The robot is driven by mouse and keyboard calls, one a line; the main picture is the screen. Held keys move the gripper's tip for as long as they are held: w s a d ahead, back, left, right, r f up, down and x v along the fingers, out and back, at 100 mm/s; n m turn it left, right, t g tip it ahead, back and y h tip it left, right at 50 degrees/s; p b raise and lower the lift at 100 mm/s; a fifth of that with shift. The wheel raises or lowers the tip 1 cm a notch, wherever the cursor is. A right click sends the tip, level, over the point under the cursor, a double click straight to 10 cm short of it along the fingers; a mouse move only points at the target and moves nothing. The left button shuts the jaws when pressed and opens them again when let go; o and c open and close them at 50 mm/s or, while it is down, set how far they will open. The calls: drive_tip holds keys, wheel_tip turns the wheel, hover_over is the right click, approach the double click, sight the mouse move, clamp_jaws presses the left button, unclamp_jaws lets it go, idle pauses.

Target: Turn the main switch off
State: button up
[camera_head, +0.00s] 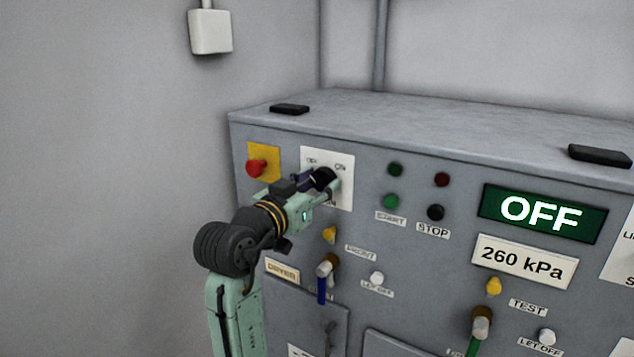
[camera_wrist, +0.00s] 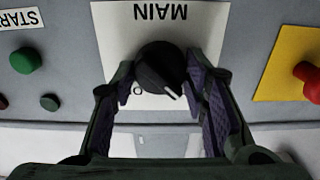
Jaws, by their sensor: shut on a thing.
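The main switch is a black round knob (camera_wrist: 160,68) on a white plate (camera_head: 341,190) at the panel's upper left. The wrist view shows it upside down, with the word MAIN above the knob. Its white pointer mark slants down and right there, toward the panel's OFF side. The ON lettering is partly hidden by a finger, and the OFF lettering is hidden in that view. My gripper (camera_wrist: 161,88) has its purple-padded fingers on both sides of the knob and is shut on it. In the head view my gripper (camera_head: 326,184) covers part of the plate.
A red emergency button (camera_head: 256,168) on a yellow plate is just left of the switch. A green display (camera_head: 541,213) reads OFF.

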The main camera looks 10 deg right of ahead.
idle(0.4)
drive_tip(key=o, duration=1.1)
drive_tip(key=shift+o, duration=0.2)
drive_tip(key=v, duration=1.2)
